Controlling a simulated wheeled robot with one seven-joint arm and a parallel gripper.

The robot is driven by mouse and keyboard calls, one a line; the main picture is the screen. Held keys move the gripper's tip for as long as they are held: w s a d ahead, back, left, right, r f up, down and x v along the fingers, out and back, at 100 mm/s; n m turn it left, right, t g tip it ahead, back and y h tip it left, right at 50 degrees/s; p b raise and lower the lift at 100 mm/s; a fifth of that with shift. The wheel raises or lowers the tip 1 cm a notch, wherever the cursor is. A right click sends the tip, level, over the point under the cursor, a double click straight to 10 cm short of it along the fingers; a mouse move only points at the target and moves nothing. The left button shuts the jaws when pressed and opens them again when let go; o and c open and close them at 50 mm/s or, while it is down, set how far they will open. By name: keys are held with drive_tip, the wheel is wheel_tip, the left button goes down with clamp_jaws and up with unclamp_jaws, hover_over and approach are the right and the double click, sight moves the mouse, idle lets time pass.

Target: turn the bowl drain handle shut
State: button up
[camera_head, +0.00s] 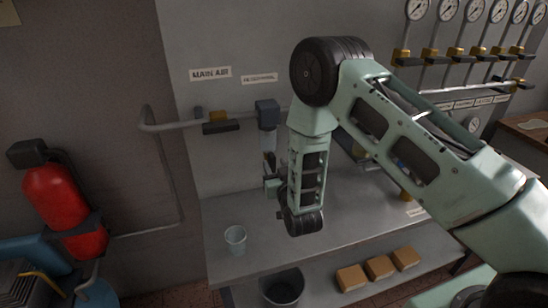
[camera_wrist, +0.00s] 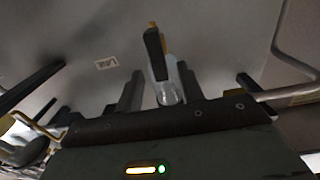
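The clear bowl (camera_wrist: 170,92) hangs under a blue-grey block (camera_head: 267,112) on the wall pipe. In the wrist view, a dark bar-shaped handle (camera_wrist: 155,55) with a yellow end sits by the bowl's end; it appears to be the drain handle. My gripper (camera_wrist: 158,85) is open, with one dark finger on each side of the bowl and handle. I see no clear contact. In the head view my gripper (camera_head: 272,187) is just below the bowl; my arm hides the drain handle there.
A wall pipe (camera_head: 175,126) carries a yellow valve with a dark handle (camera_head: 221,127). A clear cup (camera_head: 235,239) stands on the grey bench (camera_head: 220,212). A dark bucket (camera_head: 284,288) and brown blocks (camera_head: 380,266) are below. A red extinguisher (camera_head: 62,205) is left; gauges (camera_head: 446,10) are upper right.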

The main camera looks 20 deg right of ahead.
drive_tip(key=shift+w, duration=0.95)
clamp_jaws()
